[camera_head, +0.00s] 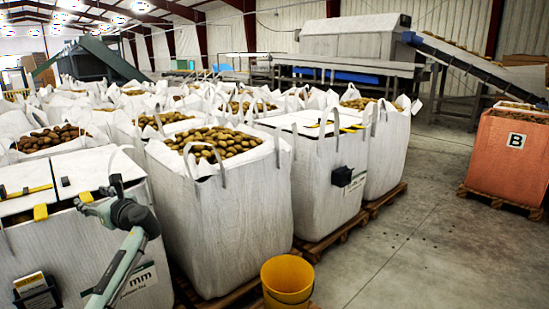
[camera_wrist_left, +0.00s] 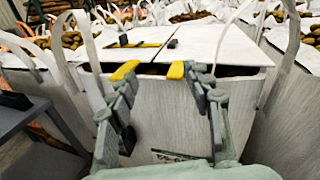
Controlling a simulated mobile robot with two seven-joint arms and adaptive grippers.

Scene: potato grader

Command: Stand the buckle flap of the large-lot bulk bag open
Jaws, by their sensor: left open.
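A white bulk bag (camera_head: 95,250) with closed top flaps stands at the near left; part of its label reads "mm". A yellow strap with a black buckle (camera_head: 28,192) lies across its flaps, and yellow tabs hang at the front edge. My left gripper (camera_head: 100,198) is at this bag's front top edge. In the left wrist view my left gripper (camera_wrist_left: 160,82) is open, with two yellow tabs (camera_wrist_left: 175,71) near its fingertips and the flaps (camera_wrist_left: 140,54) beyond. I cannot tell whether it touches them. My right gripper is not in view.
A similar closed bag (camera_head: 325,185) with a black box on its front stands further right. An open potato bag (camera_head: 235,235) stands between.

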